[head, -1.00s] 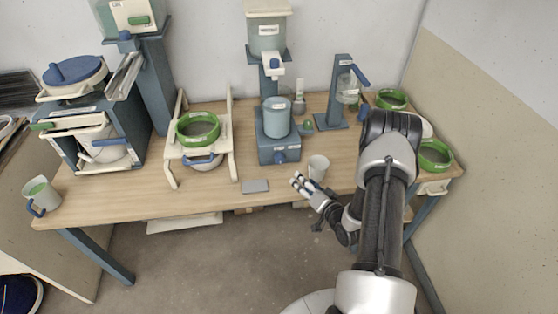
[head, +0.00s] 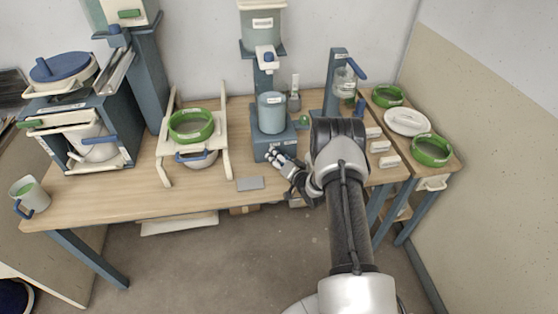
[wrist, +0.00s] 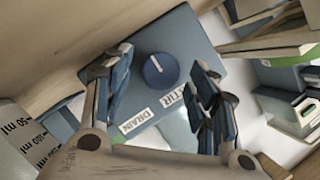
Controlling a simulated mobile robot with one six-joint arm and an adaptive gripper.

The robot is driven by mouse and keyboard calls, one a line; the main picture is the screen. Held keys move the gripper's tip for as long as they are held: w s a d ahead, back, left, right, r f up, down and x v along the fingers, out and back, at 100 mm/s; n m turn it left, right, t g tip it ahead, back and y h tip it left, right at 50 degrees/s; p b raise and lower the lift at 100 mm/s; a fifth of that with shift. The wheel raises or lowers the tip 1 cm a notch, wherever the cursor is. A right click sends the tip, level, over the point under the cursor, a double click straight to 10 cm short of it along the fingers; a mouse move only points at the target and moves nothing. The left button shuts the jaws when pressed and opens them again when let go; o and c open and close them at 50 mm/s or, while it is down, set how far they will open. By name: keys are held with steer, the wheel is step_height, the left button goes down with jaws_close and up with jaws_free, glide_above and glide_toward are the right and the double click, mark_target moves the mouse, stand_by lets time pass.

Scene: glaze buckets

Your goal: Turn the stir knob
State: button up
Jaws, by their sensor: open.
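The stir knob (wrist: 161,70) is a round blue dial with a pale pointer line, on the front face of the blue mixer base (wrist: 185,42). A "STIR" label (wrist: 172,97) and a "DRAIN" label (wrist: 136,120) are beside it. In the wrist view my gripper (wrist: 162,62) is open, with one finger on each side of the knob and visible gaps to it. In the head view my gripper (head: 281,158) is at the front of the mixer base (head: 262,147) and largely hides the knob. A blue-grey container (head: 271,115) stands on the base.
A grey plate (head: 250,184) lies on the table left of the gripper. A green-rimmed sieve (head: 191,127) stands further left.

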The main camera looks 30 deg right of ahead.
steer(key=c, duration=1.1)
